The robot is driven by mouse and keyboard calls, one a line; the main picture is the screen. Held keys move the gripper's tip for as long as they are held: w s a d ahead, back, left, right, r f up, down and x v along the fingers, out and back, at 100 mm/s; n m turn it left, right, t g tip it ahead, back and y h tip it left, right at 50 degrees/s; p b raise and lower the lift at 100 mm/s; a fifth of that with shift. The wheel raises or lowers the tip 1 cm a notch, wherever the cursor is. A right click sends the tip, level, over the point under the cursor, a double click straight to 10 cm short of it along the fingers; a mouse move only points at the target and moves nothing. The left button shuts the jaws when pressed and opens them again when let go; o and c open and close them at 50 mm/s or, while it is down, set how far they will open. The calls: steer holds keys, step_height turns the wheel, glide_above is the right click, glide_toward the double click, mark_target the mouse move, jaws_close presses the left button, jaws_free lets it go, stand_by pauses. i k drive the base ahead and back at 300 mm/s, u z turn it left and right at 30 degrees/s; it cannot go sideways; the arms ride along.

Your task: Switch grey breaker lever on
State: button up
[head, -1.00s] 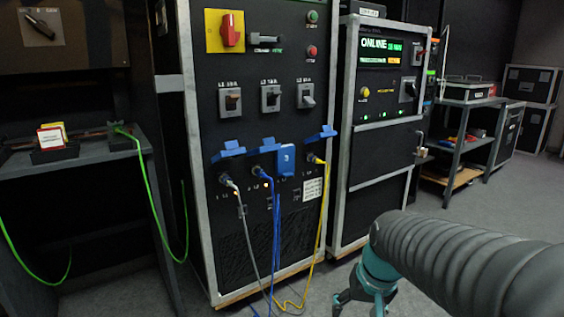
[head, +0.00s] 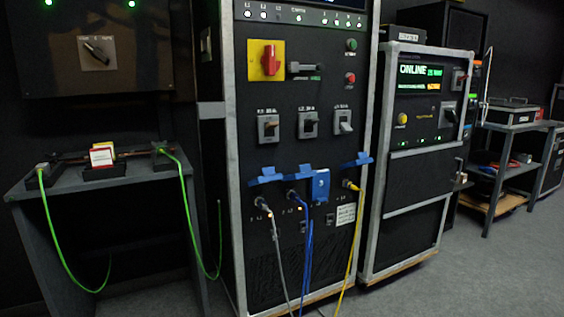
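A tall black rack with a silver frame stands in the middle of the head view and carries a row of three breakers on grey plates. The left breaker (head: 268,128) and the middle breaker (head: 308,124) have dark levers. The right breaker (head: 343,121) has a paler grey lever that looks tilted downward. The lever positions are too small to read surely as on or off. A grey cable (head: 277,245) is plugged in below the left breaker. My gripper is out of view, so its opening and grip are hidden.
Above the breakers are a red rotary switch (head: 268,60) on a yellow plate and green and red buttons. Blue flaps, a blue tag (head: 320,186), and blue and yellow cables hang below. A side table (head: 95,182) stands left, a second rack right. Floor is open at lower right.

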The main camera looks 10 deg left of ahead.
mark_target(344, 126)
steer(key=u, duration=0.4)
steer(key=i, duration=1.15)
steer(key=z, duration=0.5)
